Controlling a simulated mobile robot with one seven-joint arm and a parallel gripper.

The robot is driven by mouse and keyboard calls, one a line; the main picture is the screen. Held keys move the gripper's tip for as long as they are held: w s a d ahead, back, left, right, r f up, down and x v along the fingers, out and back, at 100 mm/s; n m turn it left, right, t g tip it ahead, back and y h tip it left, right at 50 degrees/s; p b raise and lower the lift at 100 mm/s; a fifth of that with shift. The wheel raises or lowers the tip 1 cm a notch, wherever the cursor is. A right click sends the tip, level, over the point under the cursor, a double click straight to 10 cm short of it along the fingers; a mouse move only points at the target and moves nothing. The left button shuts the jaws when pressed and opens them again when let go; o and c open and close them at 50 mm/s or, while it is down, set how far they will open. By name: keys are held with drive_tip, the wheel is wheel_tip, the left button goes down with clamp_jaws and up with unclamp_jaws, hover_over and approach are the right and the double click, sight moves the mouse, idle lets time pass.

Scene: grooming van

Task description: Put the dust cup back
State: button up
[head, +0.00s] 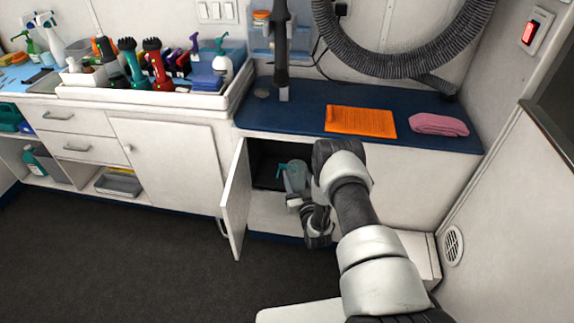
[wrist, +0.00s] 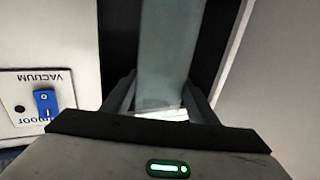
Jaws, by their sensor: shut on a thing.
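The dust cup (head: 297,175) is a translucent grey-teal container, with a teal part at its left. It is upright at the opening of the low cabinet under the blue counter. My gripper (head: 294,199) is at its near side and shut on it. In the wrist view the dust cup (wrist: 168,50) rises between the two fingers of my gripper (wrist: 160,98). The dark cabinet interior (head: 267,165) shows behind it. My arm hides part of the opening, and I cannot tell whether the cup is seated on anything.
The cabinet door (head: 236,205) stands open at the left of the opening. A vacuum panel with a blue switch (wrist: 45,103) shows at the left in the wrist view. The dark floor (head: 120,255) is clear.

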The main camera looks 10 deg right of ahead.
drive_tip(key=w+a+f+b, duration=0.1)
drive_tip(key=w+b, duration=0.4)
drive_tip(key=w, duration=1)
drive_tip(key=shift+w+f, duration=0.15)
drive_tip(key=shift+w, duration=0.1)
drive_tip(key=shift+a, duration=0.1)
drive_tip(key=shift+f, duration=0.6)
drive_tip(key=o, duration=1)
drive_tip(key=shift+o, duration=0.2)
